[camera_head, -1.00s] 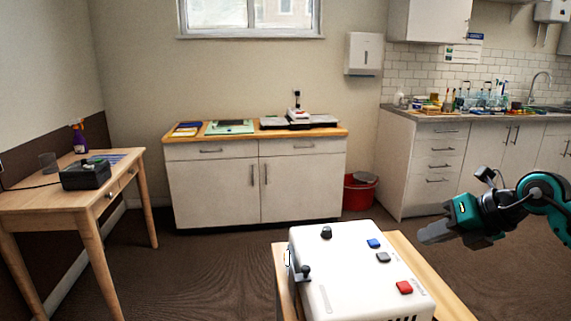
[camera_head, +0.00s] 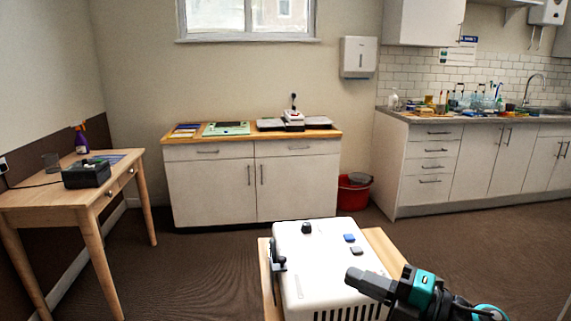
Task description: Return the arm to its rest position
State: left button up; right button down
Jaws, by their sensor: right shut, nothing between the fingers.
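My right gripper (camera_head: 354,276) comes in from the lower right. It is shut and empty, its tip pointing left in front of the white box (camera_head: 310,275). It hides part of the box's right side; I cannot tell whether it touches the box. The box has a black knob (camera_head: 306,228), a blue button (camera_head: 349,238), a grey button (camera_head: 355,250) and a dark lever (camera_head: 279,263) at its left edge. My left gripper is not in view.
The box stands on a wooden-topped stand (camera_head: 386,250). A wooden table (camera_head: 30,198) with a black box (camera_head: 87,174) is at the left. A cabinet (camera_head: 210,190) stands at the back, a red bucket (camera_head: 352,195) beside it. Open floor lies around the stand.

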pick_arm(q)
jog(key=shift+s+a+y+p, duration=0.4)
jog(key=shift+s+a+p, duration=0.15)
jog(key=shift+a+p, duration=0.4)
pick_arm(e)
jog(key=s+d+f+m+h, duration=0.2)
jog(key=s+f+m+h, duration=0.5)
jog(key=f+m, duration=0.5)
jog(key=s+d+f+m+t+h, duration=0.1)
jog(key=s+d+f+m+h, duration=0.1)
jog(key=s+f+m+h, duration=0.4)
jog(key=s+f+m, duration=0.5)
jog(key=m, duration=0.3)
jog(key=shift+d+f+h, duration=0.35)
jog(key=shift+f+h, duration=0.05)
